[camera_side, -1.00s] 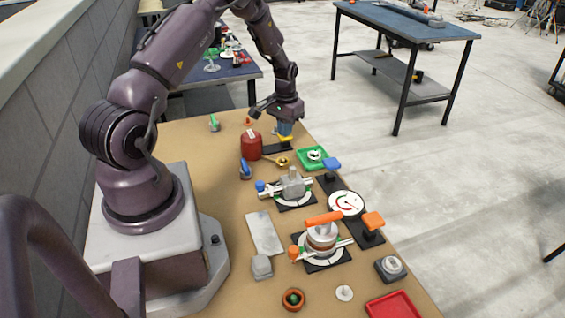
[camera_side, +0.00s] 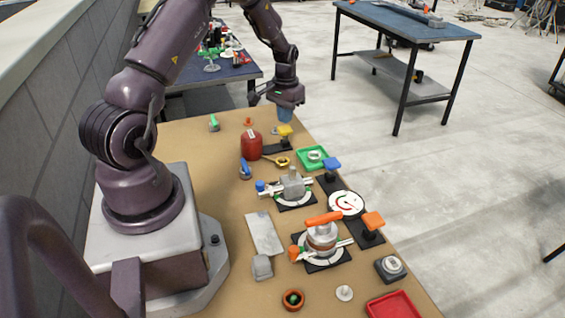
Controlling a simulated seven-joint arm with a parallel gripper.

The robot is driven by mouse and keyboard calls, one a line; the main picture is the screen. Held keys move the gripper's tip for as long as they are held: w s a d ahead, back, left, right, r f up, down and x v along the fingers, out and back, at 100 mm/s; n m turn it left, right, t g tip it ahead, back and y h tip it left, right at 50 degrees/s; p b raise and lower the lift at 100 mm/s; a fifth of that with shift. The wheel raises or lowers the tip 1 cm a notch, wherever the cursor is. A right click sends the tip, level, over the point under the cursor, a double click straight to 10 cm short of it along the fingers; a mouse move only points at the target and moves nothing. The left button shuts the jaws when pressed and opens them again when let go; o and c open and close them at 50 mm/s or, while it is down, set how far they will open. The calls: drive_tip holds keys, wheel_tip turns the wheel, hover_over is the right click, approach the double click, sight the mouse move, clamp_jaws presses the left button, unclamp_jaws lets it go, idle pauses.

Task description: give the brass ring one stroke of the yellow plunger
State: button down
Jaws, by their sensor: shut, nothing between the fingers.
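The yellow plunger (camera_side: 285,131) stands on a dark base (camera_side: 278,148) at the far end of the bench, its yellow top in plain view. The brass ring (camera_side: 283,161) seems to be the small yellow-gold round piece just in front of that base. A thin brass-coloured piece runs left from it toward the red can. My gripper (camera_side: 285,118) is shut and empty, pointing down just above the yellow plunger. A small gap seems to separate its fingertips from the yellow top.
A red can (camera_side: 251,146) stands left of the plunger. A green tray (camera_side: 313,158) and a blue plunger (camera_side: 332,164) stand to the right and nearer. Clamped fixtures and an orange plunger (camera_side: 373,221) fill the nearer bench. The bench's left middle is mostly clear.

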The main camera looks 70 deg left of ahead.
sight(284, 130)
drive_tip(key=shift+r, duration=2.5)
drive_tip(key=shift+s+d+f, duration=0.15)
drive_tip(key=shift+s+d, duration=0.05)
drive_tip(key=s+d+r+m+t, duration=0.2)
drive_tip(key=s+d+r, duration=0.3)
drive_tip(key=d, duration=0.5)
drive_tip(key=s+d+r+m+t, duration=0.1)
drive_tip(key=s+d+r+m, duration=0.1)
drive_tip(key=s+d+r, duration=0.3)
drive_tip(key=s+d+r+m+t, duration=0.2)
drive_tip(key=s+d+r, duration=0.3)
drive_tip(key=d+r, duration=0.7)
drive_tip(key=d, duration=0.3)
drive_tip(key=shift+t, duration=0.3)
